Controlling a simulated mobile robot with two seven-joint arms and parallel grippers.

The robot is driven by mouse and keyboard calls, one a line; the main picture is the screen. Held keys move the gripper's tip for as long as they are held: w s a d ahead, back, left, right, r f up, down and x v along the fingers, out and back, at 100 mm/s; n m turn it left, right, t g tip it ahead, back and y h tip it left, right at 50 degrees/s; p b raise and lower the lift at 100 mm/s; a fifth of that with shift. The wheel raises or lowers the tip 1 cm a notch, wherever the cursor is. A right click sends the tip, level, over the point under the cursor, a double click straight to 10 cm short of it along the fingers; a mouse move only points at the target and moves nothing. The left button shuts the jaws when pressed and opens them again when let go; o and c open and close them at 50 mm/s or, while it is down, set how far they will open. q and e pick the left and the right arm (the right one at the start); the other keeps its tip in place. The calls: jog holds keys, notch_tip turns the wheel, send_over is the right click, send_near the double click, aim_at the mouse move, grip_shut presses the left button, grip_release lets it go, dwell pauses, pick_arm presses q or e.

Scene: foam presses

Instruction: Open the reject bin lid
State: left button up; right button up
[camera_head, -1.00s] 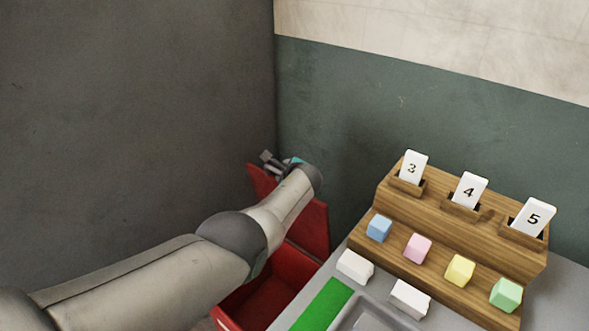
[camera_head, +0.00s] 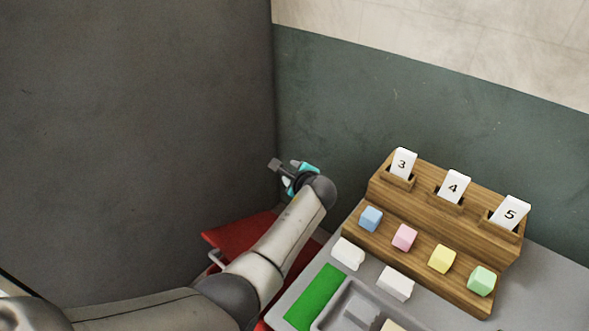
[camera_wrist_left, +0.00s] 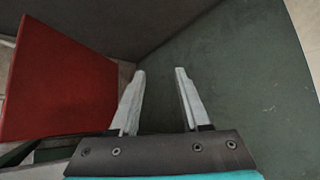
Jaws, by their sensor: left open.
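The reject bin's red lid (camera_head: 238,236) stands at a slant over the bin, left of the grey worktop, with a pale handle (camera_head: 215,259) on its near left edge. My left forearm covers much of the lid and nearly all of the bin, so how far the lid is open is hard to tell. My left gripper (camera_head: 284,169) is open and empty, above and beyond the lid near the wall corner. In the left wrist view the fingers (camera_wrist_left: 160,74) are apart with nothing between them, and the red lid (camera_wrist_left: 58,82) is at the left, clear of them.
A wooden rack (camera_head: 415,205) with number cards 3, 4 and 5 and several coloured foam blocks stands on the worktop. White blocks (camera_head: 347,253), a green pad (camera_head: 315,297) and a grey tray (camera_head: 345,306) lie before it. Walls close in behind my gripper.

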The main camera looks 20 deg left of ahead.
pick_arm(q)
jog(key=shift+p+v, duration=0.35)
jog(key=shift+v, duration=1.25)
